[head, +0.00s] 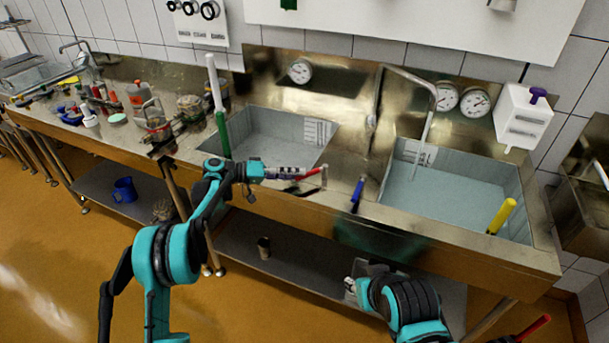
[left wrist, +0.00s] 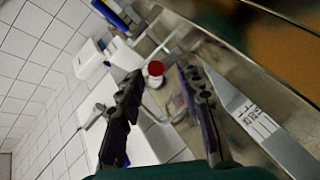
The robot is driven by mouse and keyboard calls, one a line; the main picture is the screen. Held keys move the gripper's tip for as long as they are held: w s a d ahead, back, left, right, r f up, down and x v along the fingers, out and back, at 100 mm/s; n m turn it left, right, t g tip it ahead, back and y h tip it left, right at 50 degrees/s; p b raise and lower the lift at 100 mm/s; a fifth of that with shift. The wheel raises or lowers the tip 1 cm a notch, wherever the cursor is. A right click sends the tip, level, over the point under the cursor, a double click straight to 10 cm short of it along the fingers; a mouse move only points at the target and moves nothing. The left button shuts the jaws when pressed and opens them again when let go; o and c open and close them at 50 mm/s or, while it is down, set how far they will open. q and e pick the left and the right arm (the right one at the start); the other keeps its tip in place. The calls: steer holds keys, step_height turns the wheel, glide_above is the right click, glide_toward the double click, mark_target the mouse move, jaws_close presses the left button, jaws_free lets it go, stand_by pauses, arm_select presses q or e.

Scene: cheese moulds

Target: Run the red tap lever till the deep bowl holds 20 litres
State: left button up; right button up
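The red tap lever (head: 312,172) sticks up from the steel counter between two basins. Its round red end also shows in the left wrist view (left wrist: 155,68). My left gripper (head: 298,174) is beside it, pointing right. In the left wrist view its dark fingers (left wrist: 160,90) are spread, with the red end beyond and between the tips, apparently not gripped. The left basin (head: 262,125) and right basin (head: 512,185) have scale plates. I cannot tell which is the deep bowl, or read the levels. My right arm is at the bottom; its gripper is not clear.
A blue lever (head: 357,194) stands right of the red one. A green lever (head: 223,137) and yellow lever (head: 501,216) stand farther out. A bent spout (head: 431,128) reaches over the right basin. Dial gauges (head: 446,97) are on the back panel. Jars and tools crowd the left counter.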

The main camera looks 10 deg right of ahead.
arm_select(q)
steer(key=v, duration=0.7)
steer(key=shift+a, duration=0.4)
steer(key=shift+r, duration=0.15)
stand_by(2.7)
